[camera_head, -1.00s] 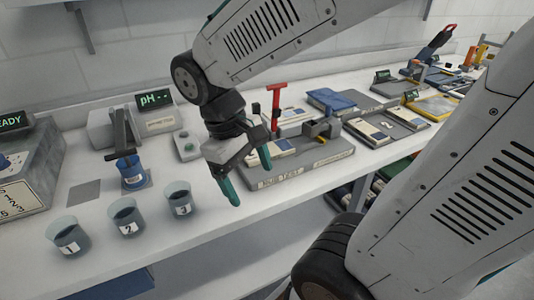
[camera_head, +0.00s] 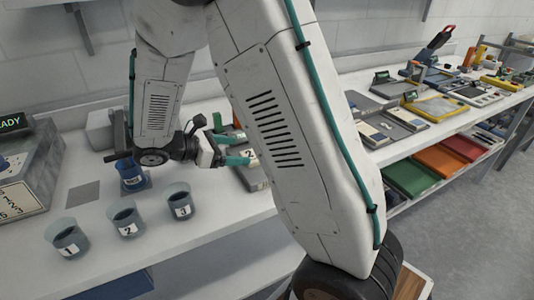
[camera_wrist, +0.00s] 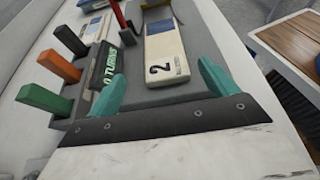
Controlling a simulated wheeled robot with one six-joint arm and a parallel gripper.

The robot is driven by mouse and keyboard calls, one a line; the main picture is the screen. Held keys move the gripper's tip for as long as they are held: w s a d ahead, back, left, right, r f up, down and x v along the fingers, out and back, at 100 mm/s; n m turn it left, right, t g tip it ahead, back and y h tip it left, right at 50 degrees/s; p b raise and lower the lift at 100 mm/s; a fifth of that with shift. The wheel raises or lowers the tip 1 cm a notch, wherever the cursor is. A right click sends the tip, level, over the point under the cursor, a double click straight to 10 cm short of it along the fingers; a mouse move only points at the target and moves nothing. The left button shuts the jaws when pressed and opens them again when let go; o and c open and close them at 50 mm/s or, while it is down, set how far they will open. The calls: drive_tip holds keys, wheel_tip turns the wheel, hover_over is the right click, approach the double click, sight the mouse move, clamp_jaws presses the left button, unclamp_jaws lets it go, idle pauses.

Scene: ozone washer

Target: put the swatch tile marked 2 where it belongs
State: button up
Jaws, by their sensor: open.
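The swatch tile marked 2 (camera_wrist: 165,58) is a cream tile with a dark blue patch at its far part. It lies flat on the grey rub test base (camera_wrist: 190,88). In the head view, only its end marked 2 (camera_head: 251,154) shows beside my arm. My gripper (camera_head: 229,142) is low at the left end of the base and points right. In the wrist view, its teal fingers (camera_wrist: 165,84) are spread wide and empty. The tile lies just ahead, between the finger lines. No contact shows.
A "0 TURNS" display (camera_wrist: 107,68) and black, orange and green pegs (camera_wrist: 60,65) stand left in the wrist view. A red lever (camera_wrist: 120,14) is ahead. Beakers 1 (camera_head: 67,240), 2 (camera_head: 125,220) and 3 (camera_head: 180,203) stand near the bench front. My arm hides the bench's middle.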

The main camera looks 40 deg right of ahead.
sight(254, 155)
drive_tip(key=x, duration=0.6)
drive_tip(key=shift+s+d+f, duration=0.15)
drive_tip(key=shift+s+f, duration=0.05)
drive_tip(key=shift+s, duration=0.15)
drive_tip(key=c, duration=1.2)
drive_tip(key=shift+c, duration=0.2)
drive_tip(key=shift+r, duration=0.1)
